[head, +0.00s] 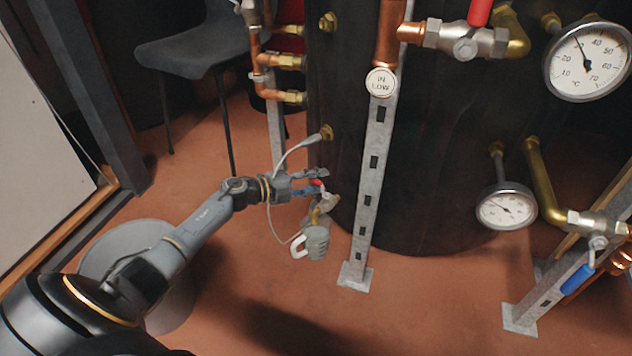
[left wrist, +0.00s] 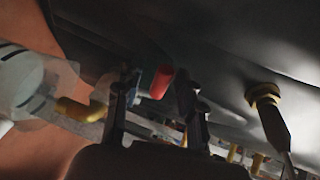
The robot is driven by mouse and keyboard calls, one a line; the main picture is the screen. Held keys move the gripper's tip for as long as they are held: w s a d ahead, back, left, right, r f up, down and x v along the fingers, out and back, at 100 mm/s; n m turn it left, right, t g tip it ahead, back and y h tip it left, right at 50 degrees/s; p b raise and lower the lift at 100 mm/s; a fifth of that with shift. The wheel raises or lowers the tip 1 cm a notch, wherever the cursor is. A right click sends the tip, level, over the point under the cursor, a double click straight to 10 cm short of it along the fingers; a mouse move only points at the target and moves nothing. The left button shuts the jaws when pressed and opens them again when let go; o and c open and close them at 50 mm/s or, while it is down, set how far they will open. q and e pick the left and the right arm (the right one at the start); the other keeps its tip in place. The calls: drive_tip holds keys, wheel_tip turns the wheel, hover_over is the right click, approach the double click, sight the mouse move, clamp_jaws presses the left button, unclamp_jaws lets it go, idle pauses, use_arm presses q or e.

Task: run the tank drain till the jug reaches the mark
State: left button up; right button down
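The dark tank (head: 430,150) fills the middle of the head view. Low on its side is a drain valve (head: 329,203) with a red lever (head: 319,184) and a brass spout. A pale jug (head: 316,243) with a white handle is just below the spout. In the left wrist view the jug (left wrist: 25,85) is at the left edge with dark marks on it; its water level cannot be made out. My left gripper (head: 316,182) is at the valve. In the wrist view its fingers (left wrist: 158,105) stand apart with the red lever (left wrist: 162,82) between them. My right gripper is out of view.
A steel post (head: 370,190) stands right of the jug. A thermometer dial (head: 506,207) and a blue-handled valve (head: 578,279) are at the right. Copper pipes (head: 262,65) and a grey chair (head: 195,50) are behind. The orange floor (head: 400,310) in front is open.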

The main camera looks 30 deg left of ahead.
use_arm(q)
drive_tip(key=shift+s+a, duration=0.2)
drive_tip(key=shift+s, duration=0.15)
drive_tip(key=v, duration=1.1)
drive_tip(key=shift+s, duration=0.15)
idle(0.4)
